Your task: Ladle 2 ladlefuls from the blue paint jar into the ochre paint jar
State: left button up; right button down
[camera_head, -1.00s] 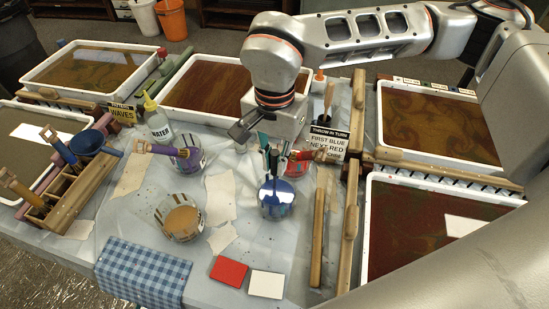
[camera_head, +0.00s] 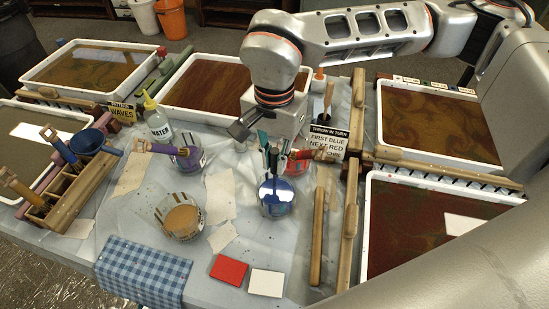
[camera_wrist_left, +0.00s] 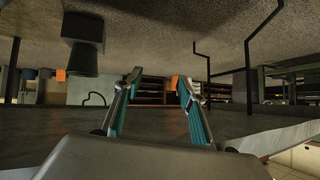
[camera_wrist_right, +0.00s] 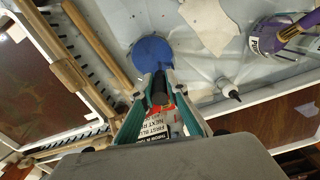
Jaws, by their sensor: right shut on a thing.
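The blue paint jar (camera_head: 274,203) stands near the middle of the table, with blue paint inside; the paint also shows as a blue disc in the right wrist view (camera_wrist_right: 152,52). My right gripper (camera_head: 272,160) is above this jar, shut on the dark handle of a ladle (camera_wrist_right: 160,88). The handle is upright over the jar, and I cannot make out the ladle's bowl. The ochre paint jar (camera_head: 180,218) stands to the left and a little nearer, open, with ochre paint in it. My left gripper (camera_wrist_left: 155,85) is open and empty, away from the table.
A red paint jar (camera_head: 298,167) is close behind the blue one. A water bottle (camera_head: 158,124), a lettered sign (camera_head: 328,140) and wooden bars (camera_head: 318,235) stand around. A checked cloth (camera_head: 143,272) lies in front.

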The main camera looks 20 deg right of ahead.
aim_at(274, 147)
jog(key=shift+r, duration=0.6)
jog(key=shift+r+p, duration=1.05)
jog(key=shift+r, duration=0.35)
jog(key=shift+r+p, duration=0.6)
jog(key=shift+r, duration=0.35)
jog(key=shift+r+p, duration=0.7)
jog(key=shift+r, duration=0.45)
pick_arm(q)
jog(key=shift+w+d+r+p, duration=0.1)
jog(key=shift+d+r+p, duration=0.1)
jog(key=shift+r, duration=0.75)
jog(key=shift+d+r+p, duration=0.1)
jog(key=shift+r+p, duration=0.05)
jog(key=shift+r, duration=0.75)
jog(key=shift+w+d+r+p, duration=0.1)
jog(key=shift+r+p, duration=0.1)
jog(key=shift+r, duration=0.75)
pick_arm(e)
jog(key=shift+r, duration=0.9)
pick_arm(q)
jog(key=shift+s+f, duration=0.1)
